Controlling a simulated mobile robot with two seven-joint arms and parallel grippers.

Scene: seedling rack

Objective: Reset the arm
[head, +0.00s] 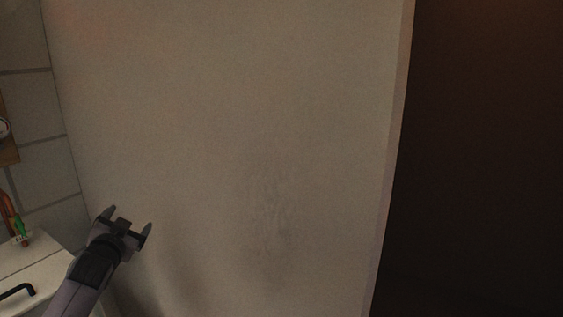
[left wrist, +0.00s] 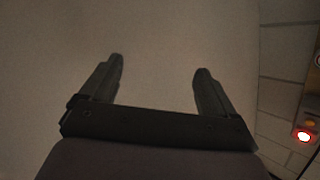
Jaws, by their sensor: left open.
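My left gripper (head: 130,217) comes in from the lower left of the head view, in front of a large plain pale wall panel (head: 250,130). Its two dark fingers are spread apart with nothing between them. The left wrist view shows the same open, empty fingers (left wrist: 160,82) against the pale surface. I cannot tell how far the fingertips are from it. My right gripper is in neither view.
A white cabinet top (head: 45,253) with a black handle (head: 18,290) is at the lower left. A small green and orange item (head: 18,226) stands on it. A tiled wall (head: 42,115) is behind. A dark area (head: 480,160) fills the right. A red light (left wrist: 303,136) glows in the wrist view.

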